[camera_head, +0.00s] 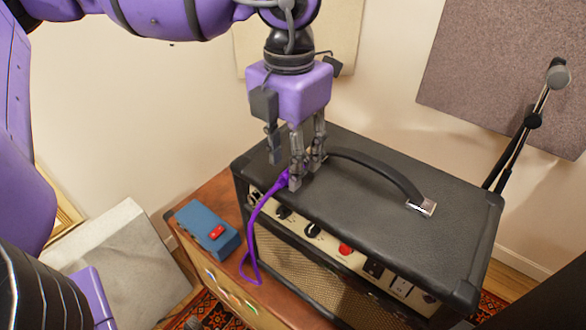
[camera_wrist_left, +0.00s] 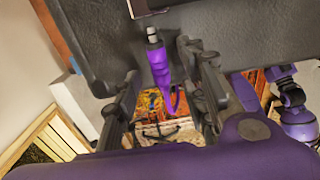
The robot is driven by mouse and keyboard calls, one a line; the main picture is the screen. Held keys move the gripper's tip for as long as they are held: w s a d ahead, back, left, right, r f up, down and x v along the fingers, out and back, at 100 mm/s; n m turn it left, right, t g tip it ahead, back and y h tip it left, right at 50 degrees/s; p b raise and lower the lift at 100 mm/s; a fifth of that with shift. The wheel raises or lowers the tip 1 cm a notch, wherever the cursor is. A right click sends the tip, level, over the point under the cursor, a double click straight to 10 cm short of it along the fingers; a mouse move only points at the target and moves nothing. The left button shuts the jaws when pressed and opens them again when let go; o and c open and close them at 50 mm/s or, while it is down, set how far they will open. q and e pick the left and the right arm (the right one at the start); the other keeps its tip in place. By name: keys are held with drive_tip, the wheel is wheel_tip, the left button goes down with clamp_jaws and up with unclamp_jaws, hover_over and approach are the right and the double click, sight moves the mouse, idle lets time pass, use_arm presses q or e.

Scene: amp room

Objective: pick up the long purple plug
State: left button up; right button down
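The long purple plug (camera_head: 284,177) is at the top front-left edge of the black amp (camera_head: 400,185), with a purple cable hanging from it past the blue pedal. In the left wrist view the plug (camera_wrist_left: 158,62) has a grey metal tip pointing toward the amp. My left gripper (camera_head: 297,170) points down over this corner of the amp. In the left wrist view its fingers (camera_wrist_left: 158,58) are apart, one on each side of the plug, with gaps visible. I cannot tell whether the tip sits in a socket. I cannot make out my right gripper.
A blue pedal (camera_head: 207,228) with a red button lies on a brown wooden cabinet (camera_head: 190,262), left of the amp. The amp's carrying handle (camera_head: 375,172) arches just right of my fingers. Knobs and switches (camera_head: 345,249) line its front. A microphone stand (camera_head: 520,140) stands behind right.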

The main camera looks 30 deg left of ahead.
use_arm(q)
drive_tip(key=shift+f, duration=0.95)
clamp_jaws()
drive_tip(key=shift+r, duration=0.15)
